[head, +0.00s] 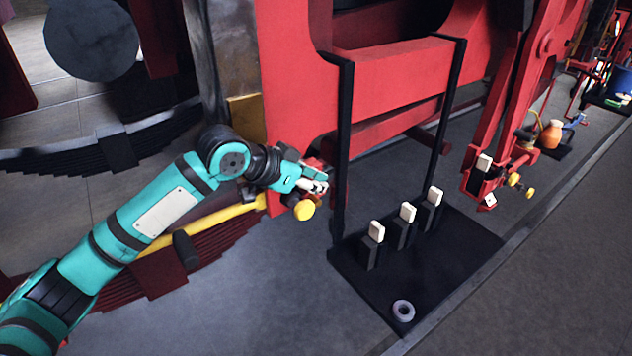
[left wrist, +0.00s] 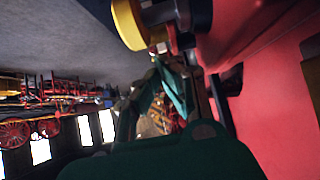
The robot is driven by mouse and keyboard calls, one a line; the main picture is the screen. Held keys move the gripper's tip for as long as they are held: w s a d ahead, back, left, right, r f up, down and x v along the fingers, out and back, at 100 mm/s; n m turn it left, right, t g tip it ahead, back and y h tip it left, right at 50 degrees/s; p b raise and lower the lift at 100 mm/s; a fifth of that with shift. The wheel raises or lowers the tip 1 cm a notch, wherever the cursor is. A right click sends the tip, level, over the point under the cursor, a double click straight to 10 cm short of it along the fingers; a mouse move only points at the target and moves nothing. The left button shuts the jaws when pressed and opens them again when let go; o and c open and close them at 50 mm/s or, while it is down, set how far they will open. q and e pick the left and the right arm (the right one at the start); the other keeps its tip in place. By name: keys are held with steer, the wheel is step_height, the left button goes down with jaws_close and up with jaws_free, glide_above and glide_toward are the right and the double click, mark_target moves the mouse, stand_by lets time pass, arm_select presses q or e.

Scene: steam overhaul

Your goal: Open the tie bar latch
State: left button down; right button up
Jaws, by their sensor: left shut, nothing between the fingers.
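My left gripper (head: 318,186) reaches in from the left to the lower end of the red frame. Its fingers are shut and hold nothing. A round yellow knob (head: 304,210) on a dark fitting sits just below the fingertips, at the frame's lower corner. This looks like the tie bar latch, but I cannot tell its position, because the gripper partly covers the fitting. In the left wrist view the yellow knob (left wrist: 128,24) is at the top, beyond the gripper (left wrist: 160,56). I cannot tell whether the fingers touch the fitting. My right gripper is not in view.
A black stand (head: 450,262) with several white-topped blocks and a grey ring (head: 403,310) is on the floor to the right. Two thin black posts rise from it beside the red frame (head: 400,85). An orange jug (head: 551,134) stands farther right. Grey floor (head: 260,310) is clear in front.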

mark_target(317, 200)
arm_select(q)
step_height(317, 200, up, 4)
steer(key=p, duration=0.3)
steer(key=shift+d, duration=0.15)
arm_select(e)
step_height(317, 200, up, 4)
arm_select(q)
steer(key=shift+s+a+b, duration=0.3)
steer(key=shift+a+b, duration=0.2)
steer(key=shift+b, duration=0.45)
steer(key=r+b+v, duration=0.1)
steer(key=b+v, duration=0.2)
steer(key=v, duration=0.5)
steer(key=shift+w+d+r, duration=0.2)
steer(key=shift+d+r, duration=0.05)
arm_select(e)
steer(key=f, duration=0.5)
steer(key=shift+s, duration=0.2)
